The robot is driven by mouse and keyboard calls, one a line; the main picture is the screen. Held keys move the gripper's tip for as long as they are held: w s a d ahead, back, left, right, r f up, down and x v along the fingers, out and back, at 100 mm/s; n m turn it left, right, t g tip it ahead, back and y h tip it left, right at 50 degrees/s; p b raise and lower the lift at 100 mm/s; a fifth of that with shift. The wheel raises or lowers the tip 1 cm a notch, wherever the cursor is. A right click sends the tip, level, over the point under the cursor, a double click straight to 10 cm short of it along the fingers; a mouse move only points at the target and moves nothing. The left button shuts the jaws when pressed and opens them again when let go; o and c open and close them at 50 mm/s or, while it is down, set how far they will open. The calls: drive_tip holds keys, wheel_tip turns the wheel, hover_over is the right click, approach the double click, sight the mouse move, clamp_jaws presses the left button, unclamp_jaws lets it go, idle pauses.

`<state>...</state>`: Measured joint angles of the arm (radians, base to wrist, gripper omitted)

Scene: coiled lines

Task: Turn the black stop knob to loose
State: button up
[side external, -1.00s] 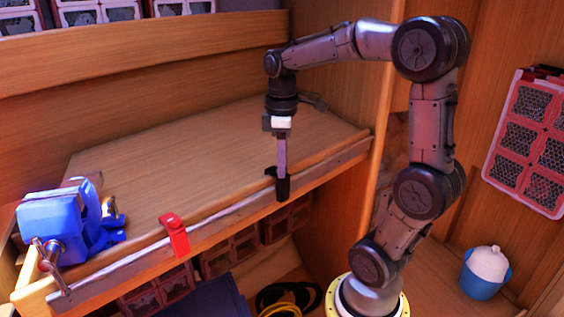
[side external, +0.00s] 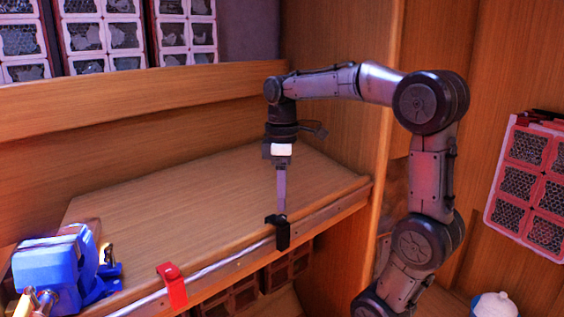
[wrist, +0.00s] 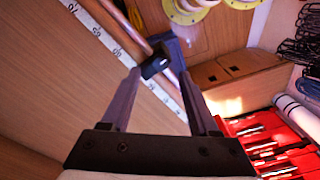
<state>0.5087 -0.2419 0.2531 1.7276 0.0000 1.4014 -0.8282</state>
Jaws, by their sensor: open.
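The black stop (side external: 279,236) sits on the metal rail along the shelf's front edge. In the wrist view, the dark stop body (wrist: 175,50) shows beyond my fingertips, with its black knob (wrist: 156,67) in the gap between them. My gripper (side external: 282,210) points down just above the stop. Its fingers (wrist: 160,73) are open and look empty. In the side view only one finger shows clearly. I cannot tell whether a finger touches the stop. The knob's turn position is too small to read.
A red stop (side external: 172,286) sits further left on the rail (side external: 222,258). A blue vise (side external: 55,268) stands at the shelf's left end. The wooden shelf top (side external: 200,205) between is bare. Wire coils (wrist: 300,50) and red trays (wrist: 265,135) show right in the wrist view.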

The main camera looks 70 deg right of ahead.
sight(281, 218)
wheel_tip(281, 218, up, 9)
idle(0.3)
idle(0.4)
drive_tip(key=s+a+f+n+t, duration=0.25)
drive_tip(key=s+a, duration=0.35)
drive_tip(key=a, duration=0.4)
drive_tip(key=s+a+f+m+t, duration=0.1)
drive_tip(key=f+m, duration=0.2)
drive_tip(key=f, duration=0.3)
drive_tip(key=s+a+f+m+t, duration=0.1)
drive_tip(key=a+f+m+t, duration=0.1)
drive_tip(key=f, duration=0.3)
drive_tip(key=shift+a+f+m, duration=0.25)
drive_tip(key=shift+f+m, duration=0.1)
drive_tip(key=shift+m, duration=0.2)
